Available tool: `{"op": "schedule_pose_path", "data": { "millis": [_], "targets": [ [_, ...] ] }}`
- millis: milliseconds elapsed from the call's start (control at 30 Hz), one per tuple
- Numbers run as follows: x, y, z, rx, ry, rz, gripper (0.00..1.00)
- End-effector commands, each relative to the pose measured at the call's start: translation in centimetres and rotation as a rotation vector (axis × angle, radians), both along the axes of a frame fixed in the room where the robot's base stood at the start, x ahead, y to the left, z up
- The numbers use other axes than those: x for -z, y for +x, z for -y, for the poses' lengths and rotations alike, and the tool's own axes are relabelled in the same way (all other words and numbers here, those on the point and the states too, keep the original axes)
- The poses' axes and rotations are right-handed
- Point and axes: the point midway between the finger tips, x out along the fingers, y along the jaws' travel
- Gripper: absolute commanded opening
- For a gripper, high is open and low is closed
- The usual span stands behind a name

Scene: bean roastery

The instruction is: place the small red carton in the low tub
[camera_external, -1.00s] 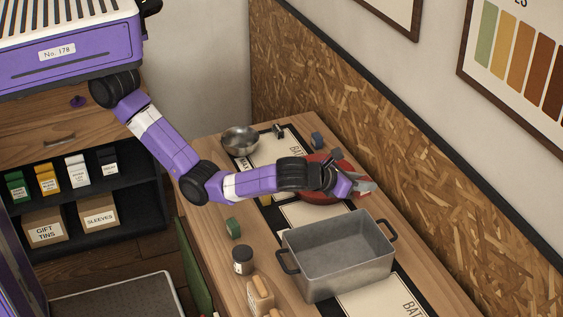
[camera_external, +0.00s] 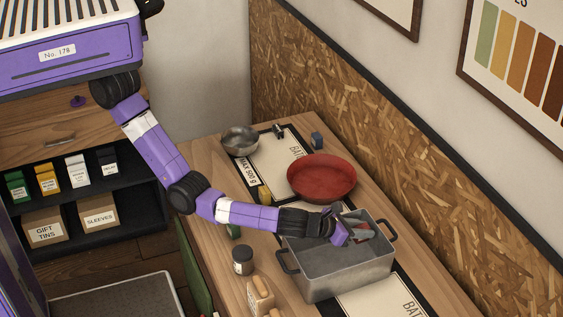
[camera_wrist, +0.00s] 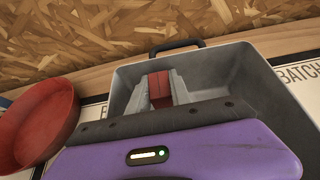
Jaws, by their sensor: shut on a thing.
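My gripper (camera_external: 361,233) is shut on the small red carton (camera_wrist: 160,88), which shows between the two grey fingers in the wrist view. The low tub (camera_external: 342,281) is a grey metal, rectangular one with a dark handle at each end. My gripper and the carton are over the tub's opening, towards its far side. In the wrist view the tub (camera_wrist: 290,110) lies behind and around the fingers. The gap between the carton and the tub floor cannot be told. The carton's lower end is hidden.
A round red dish (camera_external: 321,178) stands just beyond the tub, with a metal bowl (camera_external: 240,141) further back. A small blue block (camera_external: 317,141) is near the wall. A dark jar (camera_external: 243,261) and wooden-looking items (camera_external: 260,296) stand left of the tub. The chipboard wall (camera_external: 420,150) borders the table.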

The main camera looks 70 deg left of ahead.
Motion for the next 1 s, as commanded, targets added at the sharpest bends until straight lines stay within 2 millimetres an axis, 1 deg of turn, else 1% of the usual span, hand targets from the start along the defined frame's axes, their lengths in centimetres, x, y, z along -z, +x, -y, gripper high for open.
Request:
{"op": "schedule_pose_path", "data": {
  "millis": [167,300,400,767,800,867,900,1000],
  "targets": [
    [1.3,0.0,0.0,-0.001,0.002,-0.002,0.00],
    [3.4,-0.1,0.0,0.000,0.002,-0.002,0.00],
    [4.4,0.0,0.0,0.000,0.000,-0.001,0.00],
    [4.7,0.0,0.0,0.000,0.000,0.000,0.00],
    [4.8,0.0,0.0,0.000,0.000,0.000,0.27],
    [4.7,0.0,0.0,0.000,0.000,0.000,0.39],
    [4.7,0.0,0.0,0.000,0.000,0.000,0.46],
    [4.7,0.0,0.0,0.000,0.000,0.000,0.47]
  ]
}}
